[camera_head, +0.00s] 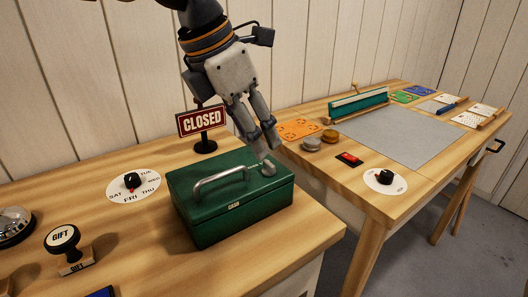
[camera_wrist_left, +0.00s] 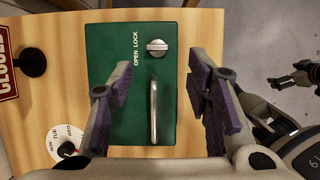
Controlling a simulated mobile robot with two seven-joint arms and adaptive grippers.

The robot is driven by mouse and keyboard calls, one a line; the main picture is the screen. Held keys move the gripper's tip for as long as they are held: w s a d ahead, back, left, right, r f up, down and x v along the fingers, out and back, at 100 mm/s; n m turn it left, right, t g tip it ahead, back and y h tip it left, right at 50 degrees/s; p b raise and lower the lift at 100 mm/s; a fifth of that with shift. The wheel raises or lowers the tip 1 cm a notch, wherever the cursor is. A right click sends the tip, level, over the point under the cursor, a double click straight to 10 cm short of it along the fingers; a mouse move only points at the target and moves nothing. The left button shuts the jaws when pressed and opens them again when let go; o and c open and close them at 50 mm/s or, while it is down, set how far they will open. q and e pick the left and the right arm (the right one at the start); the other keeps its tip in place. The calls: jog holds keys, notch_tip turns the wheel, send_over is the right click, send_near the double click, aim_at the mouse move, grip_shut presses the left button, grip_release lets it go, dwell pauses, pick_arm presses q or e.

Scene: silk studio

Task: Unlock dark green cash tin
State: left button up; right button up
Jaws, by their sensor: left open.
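The dark green cash tin (camera_head: 232,207) stands closed on the near wooden counter, with a silver carry handle (camera_head: 218,180) on its lid. A round silver knob (camera_head: 268,169) sits beside the handle; in the left wrist view the knob (camera_wrist_left: 157,47) is beside the words OPEN and LOCK (camera_wrist_left: 136,49). I cannot tell which word it points to. My left gripper (camera_head: 262,150) is above the lid at the knob end, fingers down. In the wrist view its open fingers (camera_wrist_left: 158,92) straddle the handle, with nothing between them. My right gripper (camera_wrist_left: 295,78) shows small and dark at the wrist view's right.
A CLOSED sign (camera_head: 201,121) stands behind the tin. A day dial (camera_head: 133,184), a GIFT stamp (camera_head: 68,247) and a bell (camera_head: 14,226) are to its left. The second table (camera_head: 340,192) holds cards, discs and a dial. The counter in front of the tin is mostly clear.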

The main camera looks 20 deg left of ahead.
aim_at(267, 163)
pick_arm(q)
jog(key=x, duration=0.6)
jog(key=shift+w+f, duration=0.25)
jog(key=shift+f, duration=0.1)
grip_shut()
pick_arm(e)
jog(key=shift+w, duration=0.2)
